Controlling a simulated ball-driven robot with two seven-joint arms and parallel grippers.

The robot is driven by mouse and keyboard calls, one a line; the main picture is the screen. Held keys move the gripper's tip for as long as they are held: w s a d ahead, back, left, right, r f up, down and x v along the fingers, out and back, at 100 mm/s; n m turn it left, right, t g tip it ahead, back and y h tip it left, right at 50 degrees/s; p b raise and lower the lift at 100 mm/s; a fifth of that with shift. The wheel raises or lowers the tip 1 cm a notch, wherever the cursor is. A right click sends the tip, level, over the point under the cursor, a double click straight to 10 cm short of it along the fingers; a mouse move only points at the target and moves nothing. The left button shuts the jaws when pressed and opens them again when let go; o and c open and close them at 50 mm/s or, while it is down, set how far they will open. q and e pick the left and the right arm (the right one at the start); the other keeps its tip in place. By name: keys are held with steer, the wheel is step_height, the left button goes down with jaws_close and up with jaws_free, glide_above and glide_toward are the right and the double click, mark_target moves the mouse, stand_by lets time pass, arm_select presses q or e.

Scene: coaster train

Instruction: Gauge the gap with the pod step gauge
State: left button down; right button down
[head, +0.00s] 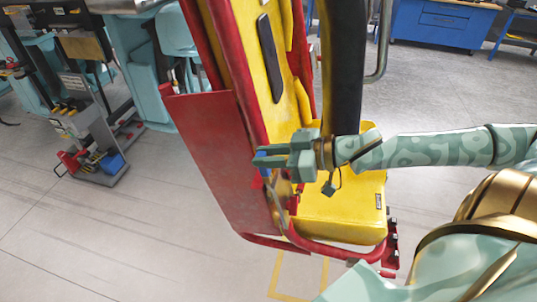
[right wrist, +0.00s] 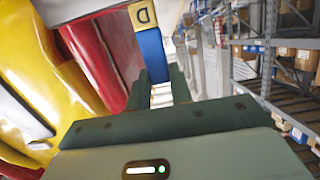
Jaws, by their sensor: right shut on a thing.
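My right gripper (head: 268,160) reaches in from the right, in front of the yellow coaster seat (head: 340,215). It is shut on a blue piece, which I take to be the pod step gauge (head: 262,154). In the right wrist view the gauge (right wrist: 152,55) is a blue bar between the fingers, with a tan end marked "D" (right wrist: 143,15). The gauge is at the inner edge of a red side panel (head: 215,150). Whether it touches the panel, or sits in a gap, I cannot tell. My left gripper is not in view.
A dark padded post (head: 345,70) stands upright just behind my right gripper. A tool cart (head: 90,130) stands on the floor at left. A blue cabinet (head: 440,25) is at the back right. Shelving with boxes (right wrist: 285,60) shows at right in the wrist view.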

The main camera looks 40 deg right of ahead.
steer(key=shift+s+d+f, duration=0.15)
steer(key=shift+s+f, duration=0.05)
steer(key=shift+f, duration=0.9)
stand_by(1.1)
steer(key=shift+r, duration=0.1)
stand_by(0.5)
stand_by(2.3)
steer(key=shift+w+a+r+p, duration=0.3)
steer(key=shift+r+p, duration=0.9)
steer(key=shift+r, duration=0.45)
steer(key=shift+w+a+r+p, duration=0.3)
steer(key=shift+r+p, duration=0.85)
steer(key=shift+r, duration=0.55)
steer(key=shift+w+a+r+p, duration=0.2)
steer(key=shift+w+r+p, duration=0.15)
steer(key=shift+r+p, duration=1.1)
steer(key=shift+w+a+r+p, duration=0.15)
steer(key=shift+r+p, duration=0.65)
steer(key=shift+r, duration=0.55)
